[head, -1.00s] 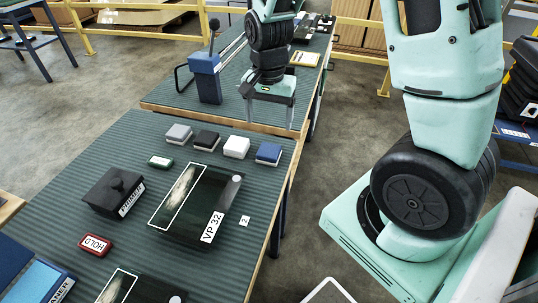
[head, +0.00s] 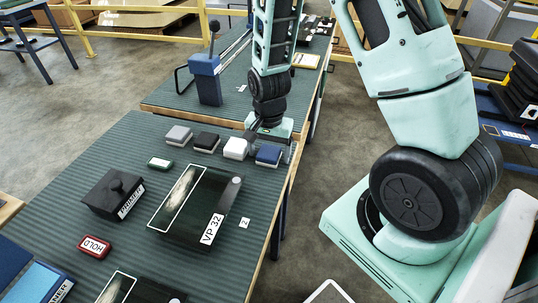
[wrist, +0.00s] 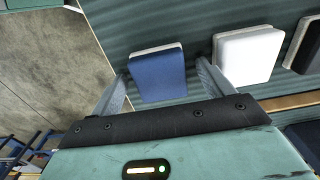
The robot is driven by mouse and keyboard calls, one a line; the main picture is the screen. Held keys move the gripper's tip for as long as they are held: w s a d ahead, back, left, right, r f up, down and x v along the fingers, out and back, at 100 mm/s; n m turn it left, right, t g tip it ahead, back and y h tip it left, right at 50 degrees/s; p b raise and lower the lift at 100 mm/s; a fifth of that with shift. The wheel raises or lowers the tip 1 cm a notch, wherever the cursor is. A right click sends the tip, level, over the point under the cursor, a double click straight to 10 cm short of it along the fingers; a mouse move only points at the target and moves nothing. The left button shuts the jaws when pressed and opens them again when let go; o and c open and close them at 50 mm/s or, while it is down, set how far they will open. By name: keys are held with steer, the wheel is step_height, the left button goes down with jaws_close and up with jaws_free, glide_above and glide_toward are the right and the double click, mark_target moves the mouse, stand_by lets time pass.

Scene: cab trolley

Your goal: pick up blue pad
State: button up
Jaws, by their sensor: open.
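The blue pad (head: 268,155) is a small block with a blue top and a pale base, lying on the green ribbed table (head: 130,150) near its right edge. It also shows in the wrist view (wrist: 158,74). My gripper (head: 270,150) is over the pad from the far side, and the wrist view shows its fingers (wrist: 160,82) open, one on either side of the pad's near part. I cannot tell whether the fingers touch it. The white pad (head: 235,148) is close beside the right finger in the wrist view (wrist: 246,55).
A black pad (head: 207,141) and a grey pad (head: 179,136) continue the row to the left. A dark panel marked VP 32 (head: 205,205) lies in front. A black primer block (head: 113,192) and red HOLD tag (head: 95,246) lie left. A blue lever tool (head: 206,80) stands behind.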

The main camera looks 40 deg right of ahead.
mark_target(269, 151)
steer(key=c, duration=1.1)
steer(key=shift+r, duration=0.15)
step_height(269, 151, up, 10)
steer(key=shift+f+p, duration=0.1)
steer(key=shift+p, duration=0.2)
